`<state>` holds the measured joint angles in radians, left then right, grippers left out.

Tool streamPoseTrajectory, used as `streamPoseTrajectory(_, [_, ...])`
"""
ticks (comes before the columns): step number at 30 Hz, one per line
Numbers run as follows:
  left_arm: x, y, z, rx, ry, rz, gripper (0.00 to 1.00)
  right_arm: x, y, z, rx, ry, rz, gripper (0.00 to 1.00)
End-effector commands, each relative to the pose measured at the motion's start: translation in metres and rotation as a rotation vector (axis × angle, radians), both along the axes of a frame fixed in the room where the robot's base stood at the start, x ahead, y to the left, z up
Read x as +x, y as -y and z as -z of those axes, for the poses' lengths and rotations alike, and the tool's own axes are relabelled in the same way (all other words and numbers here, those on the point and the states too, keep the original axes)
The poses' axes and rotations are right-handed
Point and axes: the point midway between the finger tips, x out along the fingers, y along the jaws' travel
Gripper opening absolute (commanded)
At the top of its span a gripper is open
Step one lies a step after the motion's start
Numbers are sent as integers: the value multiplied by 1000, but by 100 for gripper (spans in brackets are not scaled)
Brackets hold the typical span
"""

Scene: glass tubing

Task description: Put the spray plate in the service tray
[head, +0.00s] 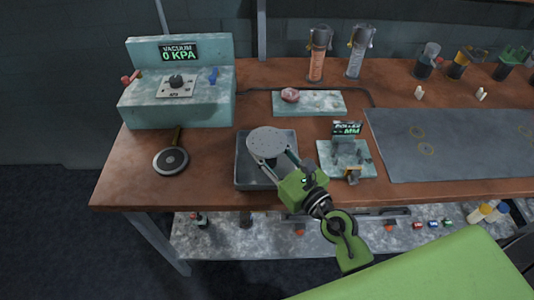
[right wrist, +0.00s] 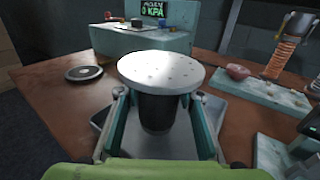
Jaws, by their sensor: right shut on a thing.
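The spray plate (head: 268,142) is a pale round disc with small holes. My right gripper (head: 283,168) is shut on it and holds it over the grey service tray (head: 240,172). In the right wrist view the plate (right wrist: 160,70) lies nearly level above a dark cylindrical part (right wrist: 156,112) between the fingers. The tray (right wrist: 218,104) shows below and beside the fingers there. The plate and gripper hide part of the tray's inside, and the gap between plate and tray is hard to judge. My left gripper is not in view.
A vacuum unit (head: 178,105) stands at the back left, with a round black-rimmed disc with a handle (head: 171,160) before it. A small gauge stand (head: 345,155) is close right of the tray. A pale block (head: 320,103) lies behind. A dark mat (head: 460,140) covers the right side.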

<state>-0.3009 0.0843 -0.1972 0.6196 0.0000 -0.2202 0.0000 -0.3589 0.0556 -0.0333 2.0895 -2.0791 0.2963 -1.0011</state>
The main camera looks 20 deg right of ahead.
Motion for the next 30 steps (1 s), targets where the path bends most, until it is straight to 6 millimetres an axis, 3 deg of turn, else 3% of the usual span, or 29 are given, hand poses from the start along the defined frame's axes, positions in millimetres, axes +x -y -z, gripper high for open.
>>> streamPoseTrajectory(3, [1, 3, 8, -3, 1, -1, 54, 0, 0, 14, -2, 2, -1, 5])
streamPoseTrajectory(15, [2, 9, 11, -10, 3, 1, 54, 0, 0, 17, 0, 3, 1, 5])
streamPoseTrajectory(16, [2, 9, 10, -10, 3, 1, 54, 0, 0, 17, -1, 1, 1, 39])
streamPoseTrajectory(18, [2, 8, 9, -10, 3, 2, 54, 0, 0, 17, -1, 0, 1, 51])
streamPoseTrajectory(30, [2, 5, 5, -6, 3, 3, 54, 0, 0, 11, 0, 1, 1, 51])
